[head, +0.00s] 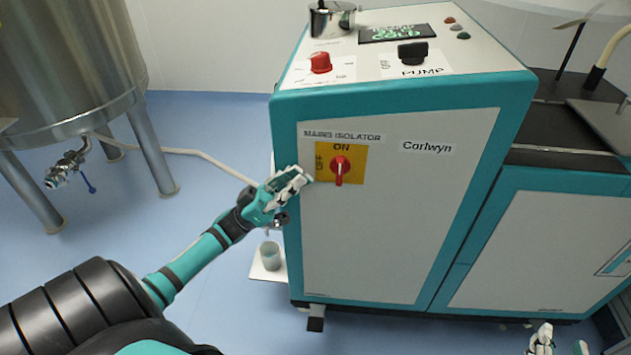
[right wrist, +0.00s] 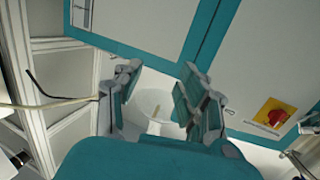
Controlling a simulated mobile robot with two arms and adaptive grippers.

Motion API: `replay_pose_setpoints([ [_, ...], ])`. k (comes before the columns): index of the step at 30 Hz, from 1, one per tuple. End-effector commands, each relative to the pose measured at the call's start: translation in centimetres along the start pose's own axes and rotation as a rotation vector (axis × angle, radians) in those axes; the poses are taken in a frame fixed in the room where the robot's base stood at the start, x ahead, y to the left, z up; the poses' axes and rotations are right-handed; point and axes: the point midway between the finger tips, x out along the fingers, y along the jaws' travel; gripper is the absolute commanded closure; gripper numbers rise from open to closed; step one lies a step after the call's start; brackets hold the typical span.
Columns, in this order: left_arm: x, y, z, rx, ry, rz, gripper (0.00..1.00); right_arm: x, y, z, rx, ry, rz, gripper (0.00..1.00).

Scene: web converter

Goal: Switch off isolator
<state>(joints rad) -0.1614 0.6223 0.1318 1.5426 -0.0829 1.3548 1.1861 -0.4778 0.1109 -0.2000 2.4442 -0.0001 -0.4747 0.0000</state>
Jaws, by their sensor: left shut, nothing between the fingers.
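The mains isolator is a red rotary knob (head: 340,168) on a yellow plate (head: 355,176), on the machine's front panel. ON is marked above the knob and OFF to its left. Its handle stands vertical, in line with ON. My left gripper (head: 302,178) is shut and empty, just left of the yellow plate. Whether it touches the panel I cannot tell. My right gripper (head: 558,343) is low at the bottom right, far from the knob. In the right wrist view its fingers (right wrist: 157,102) are apart with nothing between them. A red knob on yellow (right wrist: 273,115) also shows there.
The machine's top (head: 410,55) carries a red knob (head: 320,62), a black pump knob (head: 412,52) and a metal pot (head: 331,19). A steel tank (head: 65,60) on legs stands left. A beaker (head: 269,255) sits below my left gripper. The blue floor between tank and machine is mostly clear.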

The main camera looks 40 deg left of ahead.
Motion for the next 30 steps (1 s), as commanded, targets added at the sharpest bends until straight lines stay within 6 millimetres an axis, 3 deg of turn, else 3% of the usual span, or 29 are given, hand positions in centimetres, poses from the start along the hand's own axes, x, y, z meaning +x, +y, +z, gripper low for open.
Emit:
replay_pose_setpoints([
  [3,1.2,0.0,1.6,-0.001,0.003,0.000,1.00,0.2,-0.2,-1.4,0.001,0.091,-0.006,0.60],
  [9,2.3,-0.1,2.7,-0.001,0.001,-0.001,1.00,0.1,-0.4,-2.9,0.003,0.168,-0.010,0.60],
  [25,2.5,0.0,2.9,-0.001,0.010,-0.001,1.00,0.1,-0.5,-3.4,0.004,0.201,-0.012,0.60],
  [30,2.4,0.0,3.2,-0.002,0.042,-0.001,1.00,-0.2,-0.8,-5.2,0.007,0.308,-0.018,0.60],
])
